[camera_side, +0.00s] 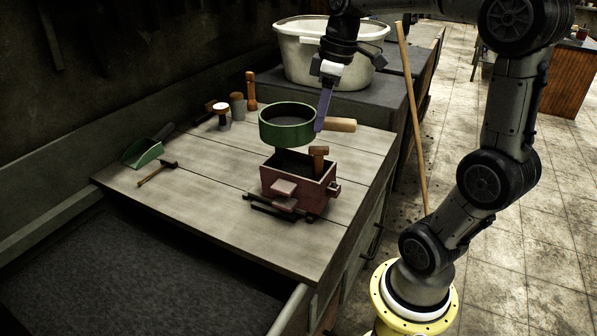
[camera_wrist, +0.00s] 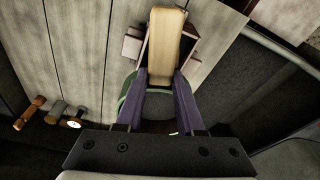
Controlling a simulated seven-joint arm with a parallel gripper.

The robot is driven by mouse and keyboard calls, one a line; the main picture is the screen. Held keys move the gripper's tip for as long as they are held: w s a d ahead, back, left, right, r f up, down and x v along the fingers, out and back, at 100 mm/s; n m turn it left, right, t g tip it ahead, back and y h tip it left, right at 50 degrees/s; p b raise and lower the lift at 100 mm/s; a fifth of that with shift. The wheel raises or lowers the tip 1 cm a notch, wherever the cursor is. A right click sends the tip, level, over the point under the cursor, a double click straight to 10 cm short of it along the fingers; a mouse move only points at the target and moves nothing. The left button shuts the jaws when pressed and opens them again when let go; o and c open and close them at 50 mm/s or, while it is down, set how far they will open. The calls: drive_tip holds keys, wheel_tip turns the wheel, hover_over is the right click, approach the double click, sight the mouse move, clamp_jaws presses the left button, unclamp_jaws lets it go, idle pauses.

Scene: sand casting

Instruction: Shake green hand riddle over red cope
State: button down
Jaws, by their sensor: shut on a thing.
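The green hand riddle (camera_side: 287,134) is a round, dark-bottomed sieve with a pale wooden handle (camera_side: 341,125). My gripper (camera_side: 319,126) is shut on this handle close to the rim. The riddle hangs roughly level above the bench, up and left of the red cope in the side view. In the wrist view, the handle (camera_wrist: 168,45) runs between the purple fingers (camera_wrist: 161,82), and the green rim shows only in part. The red cope (camera_side: 286,187) is an open box on the bench; in the wrist view the handle partly covers it.
A hammer (camera_side: 156,174), a green dustpan-like scoop (camera_side: 143,152) and several small upright tools (camera_side: 237,107) lie or stand leftward. A pale tub (camera_side: 330,60) stands behind.

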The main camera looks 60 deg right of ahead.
drive_tip(key=s, duration=0.5)
drive_tip(key=shift+s, duration=0.4)
idle(1.3)
drive_tip(key=shift+r, duration=2.55)
